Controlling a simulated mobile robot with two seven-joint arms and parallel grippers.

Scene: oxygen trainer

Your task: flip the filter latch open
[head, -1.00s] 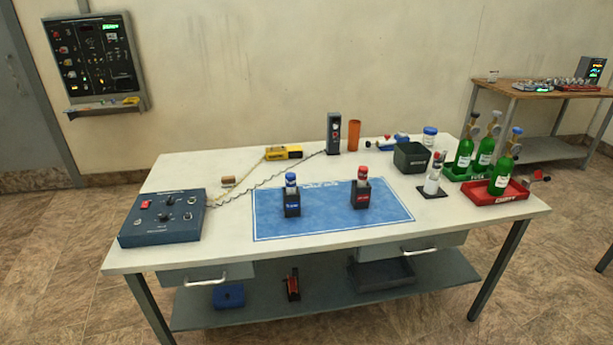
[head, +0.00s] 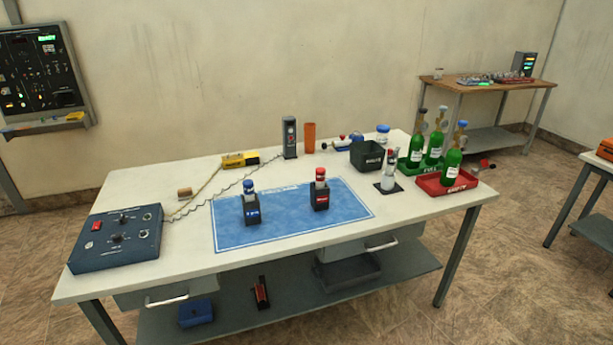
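I cannot make out a filter latch for certain at this size. A dark grey upright unit (head: 290,138) with small round fittings stands at the back of the white table. A blue control box (head: 117,240) with a red switch and black knobs sits at the table's left end. A blue-capped canister (head: 249,189) and a red-capped canister (head: 320,177) stand upright in black holders on the blue mat (head: 285,228). Neither of my grippers shows.
Green bottles (head: 436,147) stand in a green tray and a red tray (head: 447,189) at the right. A black bin (head: 366,157) and a yellow device (head: 240,160) are near the back. A coiled cord crosses the left part. The white table's (head: 190,279) front strip is clear.

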